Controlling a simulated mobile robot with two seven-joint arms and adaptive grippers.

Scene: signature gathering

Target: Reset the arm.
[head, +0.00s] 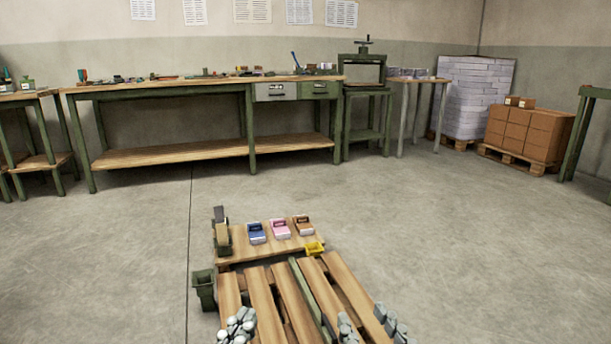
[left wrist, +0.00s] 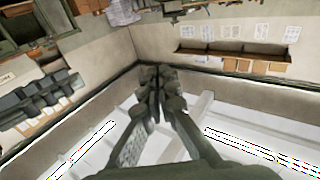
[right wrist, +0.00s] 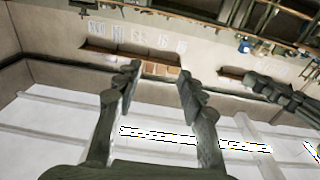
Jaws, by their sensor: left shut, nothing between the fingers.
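My left gripper (head: 237,325) is at the bottom of the head view, over the left part of the slatted wooden pallet. In the left wrist view its fingers (left wrist: 160,88) meet at the tips with nothing between them. My right gripper (head: 365,318) is at the bottom of the head view, to the right of the left one. In the right wrist view its fingers (right wrist: 157,85) stand wide apart and empty. Both wrist cameras look toward the upper walls and ceiling, and both grippers are clear of any object.
A low wooden board (head: 270,252) in front holds a blue item (head: 257,233), a pink item (head: 280,229), a brown item (head: 303,226) and a yellow tray (head: 314,248). A green bin (head: 204,290) is left of the slatted pallet (head: 259,300). Bare floor (head: 440,230) lies around.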

